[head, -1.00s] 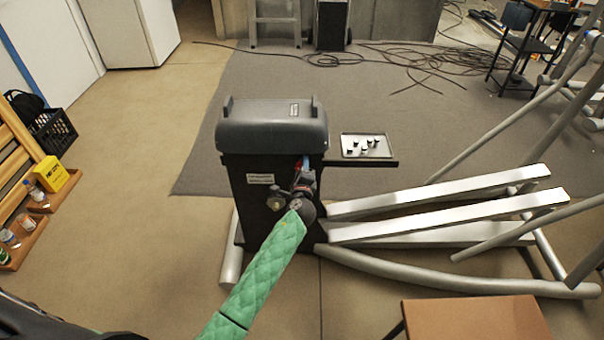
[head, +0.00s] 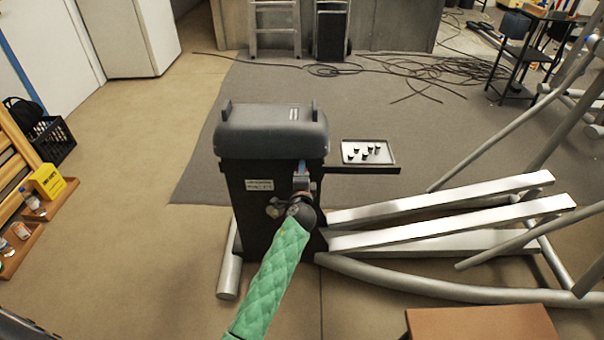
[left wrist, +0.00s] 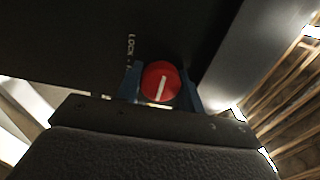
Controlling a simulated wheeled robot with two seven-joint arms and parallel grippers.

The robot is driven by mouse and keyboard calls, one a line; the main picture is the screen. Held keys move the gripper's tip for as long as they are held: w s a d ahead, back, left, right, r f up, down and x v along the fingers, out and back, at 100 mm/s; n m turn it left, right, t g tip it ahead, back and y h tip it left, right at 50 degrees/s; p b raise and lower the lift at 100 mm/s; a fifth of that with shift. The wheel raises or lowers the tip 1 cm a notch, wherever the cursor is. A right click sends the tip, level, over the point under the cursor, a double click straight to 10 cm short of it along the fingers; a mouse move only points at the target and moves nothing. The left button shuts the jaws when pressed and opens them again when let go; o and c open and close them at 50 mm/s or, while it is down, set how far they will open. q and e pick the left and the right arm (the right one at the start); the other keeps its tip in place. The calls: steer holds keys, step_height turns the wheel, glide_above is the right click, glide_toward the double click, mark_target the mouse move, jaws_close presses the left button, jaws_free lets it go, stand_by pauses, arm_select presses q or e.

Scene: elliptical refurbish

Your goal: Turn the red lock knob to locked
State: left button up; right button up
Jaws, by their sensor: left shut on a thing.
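The red lock knob (left wrist: 160,83) is a round disc with a white line, on the dark side of the machine's housing (head: 240,195). In the left wrist view its line leans slightly right of vertical, and part of a "LOCK" label (left wrist: 131,48) shows beside it. My left gripper (left wrist: 161,86) has a blue finger on each side of the knob and is shut on it. In the head view my left gripper (head: 301,172) is at the right part of the housing's front face, and the knob is hidden there. My right gripper is not in view.
A tray (head: 368,143) with several small dark pieces sits on a shelf right of the housing. Silver rails (head: 440,208) extend right. A brown tabletop (head: 480,323) is at the front right. Open floor (head: 150,240) lies left of the machine.

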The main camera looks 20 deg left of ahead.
arm_select(q)
steer(key=shift+f, duration=0.1)
steer(key=o, duration=1)
steer(key=shift+v, duration=3.9)
